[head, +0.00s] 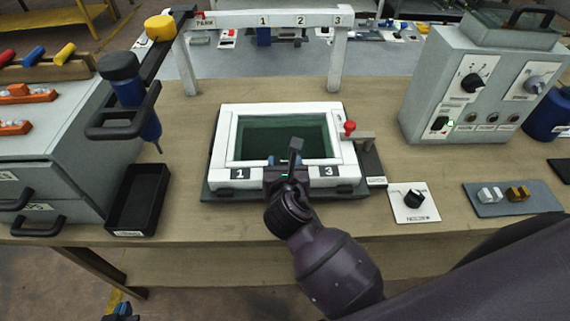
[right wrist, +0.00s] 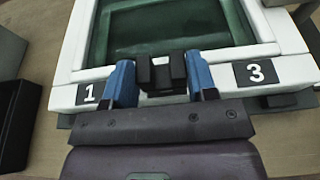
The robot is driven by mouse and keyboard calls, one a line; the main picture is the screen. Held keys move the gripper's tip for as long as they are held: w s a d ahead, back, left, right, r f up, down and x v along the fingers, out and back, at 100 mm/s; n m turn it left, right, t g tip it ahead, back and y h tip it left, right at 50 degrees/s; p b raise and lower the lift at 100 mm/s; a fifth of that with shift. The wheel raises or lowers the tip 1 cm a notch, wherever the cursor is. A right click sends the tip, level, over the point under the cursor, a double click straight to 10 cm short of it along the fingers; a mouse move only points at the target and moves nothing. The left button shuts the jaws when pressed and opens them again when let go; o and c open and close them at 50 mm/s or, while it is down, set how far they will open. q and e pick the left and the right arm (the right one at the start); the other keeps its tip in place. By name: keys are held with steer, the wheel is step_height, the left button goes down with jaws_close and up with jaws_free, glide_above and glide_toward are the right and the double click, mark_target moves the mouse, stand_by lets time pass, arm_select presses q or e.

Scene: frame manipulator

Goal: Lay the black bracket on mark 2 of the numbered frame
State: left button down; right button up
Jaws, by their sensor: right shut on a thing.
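The white numbered frame (head: 225,150) lies on the bench in the middle of the head view, around a dark green opening. Its labels 1 and 3 show on the near edge; the middle, between them, is hidden by my right gripper. My right gripper (head: 284,166) is over that near edge. In the right wrist view its blue fingers (right wrist: 161,82) are shut on the black bracket (right wrist: 160,70), which sits between them over the near edge. I cannot tell whether the bracket touches the frame. My left gripper (head: 120,312) is barely in view at the bottom left.
A small lever with a red knob (head: 349,128) stands right of the frame. A black tray (head: 138,200) is at left. A white card with a black knob (head: 414,202) and a grey mat (head: 514,204) with small blocks lie at right. A white gantry (head: 337,60) rises behind.

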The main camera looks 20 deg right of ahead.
steer(key=shift+f, duration=0.45)
steer(key=shift+f, duration=0.15)
steer(key=o, duration=1)
steer(key=shift+r, duration=0.2)
steer(key=shift+r+v, duration=0.2)
steer(key=shift+v, duration=2.85)
steer(key=shift+r+v, duration=0.25)
steer(key=shift+v, duration=2.85)
steer(key=shift+w, duration=0.15)
